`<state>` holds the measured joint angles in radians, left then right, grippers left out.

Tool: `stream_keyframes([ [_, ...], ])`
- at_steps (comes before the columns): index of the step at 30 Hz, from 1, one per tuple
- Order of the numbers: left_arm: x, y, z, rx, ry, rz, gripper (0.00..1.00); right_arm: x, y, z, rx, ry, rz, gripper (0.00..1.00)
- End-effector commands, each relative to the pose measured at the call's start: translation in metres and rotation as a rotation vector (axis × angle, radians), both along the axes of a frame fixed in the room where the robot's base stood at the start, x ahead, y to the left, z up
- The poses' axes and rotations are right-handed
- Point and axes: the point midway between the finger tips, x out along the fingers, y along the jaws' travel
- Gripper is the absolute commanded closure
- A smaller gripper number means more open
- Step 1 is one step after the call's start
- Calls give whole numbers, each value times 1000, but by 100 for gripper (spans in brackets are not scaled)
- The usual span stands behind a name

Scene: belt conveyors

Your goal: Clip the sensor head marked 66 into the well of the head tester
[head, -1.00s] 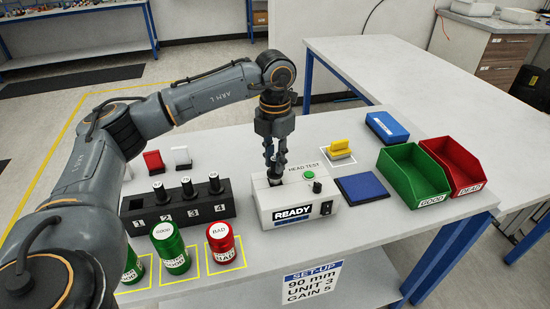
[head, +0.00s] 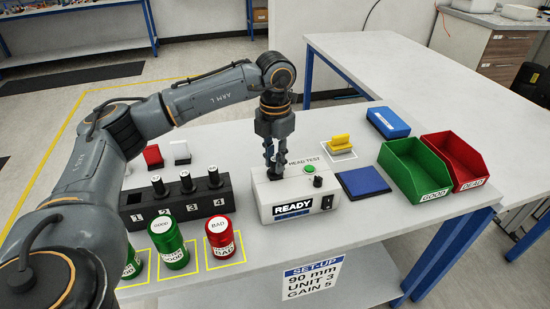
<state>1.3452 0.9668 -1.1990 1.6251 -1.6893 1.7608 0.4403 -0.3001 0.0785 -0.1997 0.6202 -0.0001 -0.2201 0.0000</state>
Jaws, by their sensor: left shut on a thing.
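The head tester (head: 296,197) is a white box on the table, labelled HEAD TEST, with a lit READY display, a green button and a black knob. My left gripper (head: 274,174) points straight down over the left part of the tester's top. It is shut on a dark sensor head, which is mostly hidden between the fingers. I cannot read its mark or tell how deep it sits in the well. The black rack (head: 177,207) stands left of the tester; slot 1 is empty and sensor heads (head: 187,183) stand at slots 2, 3 and 4. My right gripper is not in view.
Green (head: 169,242) and red (head: 220,236) cans stand in yellow outlines in front of the rack. A blue pad (head: 363,183), a yellow block (head: 341,142), a green GOOD bin (head: 412,176) and a red DEAD bin (head: 455,160) lie to the right of the tester.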

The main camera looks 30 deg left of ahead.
Motion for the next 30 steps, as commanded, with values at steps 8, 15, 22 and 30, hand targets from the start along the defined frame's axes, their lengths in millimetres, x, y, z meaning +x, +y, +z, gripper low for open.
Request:
stream_keyframes([
  [8, 0, 0, 0, 0, 0, 0, 100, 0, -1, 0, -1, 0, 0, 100],
  [15, 0, 0, -2, 0, 0, 0, 100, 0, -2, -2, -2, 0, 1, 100],
  [22, 0, 0, -4, 0, 0, 0, 100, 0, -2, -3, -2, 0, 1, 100],
  [30, 0, 0, -4, 0, 0, 0, 63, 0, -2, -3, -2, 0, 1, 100],
])
